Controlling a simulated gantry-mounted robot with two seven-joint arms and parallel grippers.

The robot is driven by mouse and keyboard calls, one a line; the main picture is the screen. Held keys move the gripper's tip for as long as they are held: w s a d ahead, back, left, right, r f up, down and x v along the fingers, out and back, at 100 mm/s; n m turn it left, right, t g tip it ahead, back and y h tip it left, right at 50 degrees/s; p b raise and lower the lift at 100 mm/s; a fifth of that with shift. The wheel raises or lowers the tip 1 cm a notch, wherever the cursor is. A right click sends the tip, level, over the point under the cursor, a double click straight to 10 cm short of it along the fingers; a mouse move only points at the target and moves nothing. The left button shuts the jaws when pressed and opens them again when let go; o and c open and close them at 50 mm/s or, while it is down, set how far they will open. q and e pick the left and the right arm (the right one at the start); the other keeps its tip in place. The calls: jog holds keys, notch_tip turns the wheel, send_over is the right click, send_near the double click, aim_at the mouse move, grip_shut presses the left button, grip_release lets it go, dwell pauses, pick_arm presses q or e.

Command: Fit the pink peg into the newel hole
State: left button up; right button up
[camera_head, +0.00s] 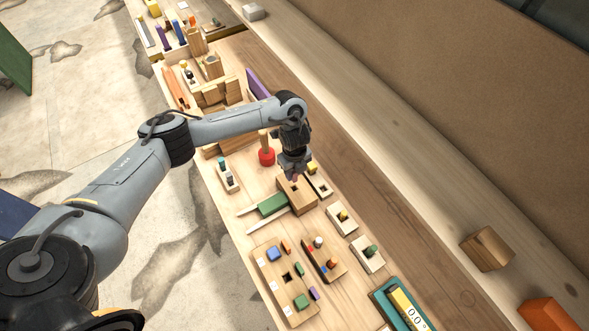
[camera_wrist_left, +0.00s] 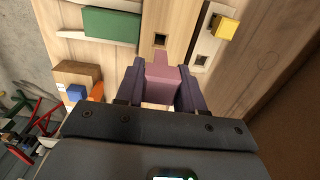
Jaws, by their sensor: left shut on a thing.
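My left gripper (camera_head: 294,173) is shut on the pink peg (camera_wrist_left: 162,82), which shows between its two fingers (camera_wrist_left: 161,88) in the left wrist view. The peg has a wide body and a narrower tip pointing away from the gripper. The newel is a light wooden block (camera_head: 299,198), also in the left wrist view (camera_wrist_left: 180,22), with a dark square hole (camera_wrist_left: 160,40) in its face. The peg's tip appears just short of the hole in the picture. I cannot tell whether it touches the wood. My right gripper is not in view.
A green block (camera_head: 272,204) lies beside the newel. Small blocks with yellow (camera_head: 342,215) and green (camera_head: 371,251) pieces stand to the right. A wooden board (camera_head: 270,268) with coloured pieces lies in front. A red-based post (camera_head: 266,157) stands behind the newel.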

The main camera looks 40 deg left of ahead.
aim_at(294, 178)
pick_arm(q)
jog(key=shift+f+b, duration=1.3)
jog(key=shift+f, duration=0.85)
jog(key=shift+p, duration=0.55)
jog(key=shift+f+b, duration=1.65)
jog(key=shift+f, duration=0.65)
jog(key=o, duration=1.1)
jog(key=shift+r, duration=0.1)
jog(key=shift+r, duration=0.45)
notch_tip(294, 178, up, 10)
jog(key=p, duration=0.3)
jog(key=shift+f, duration=0.1)
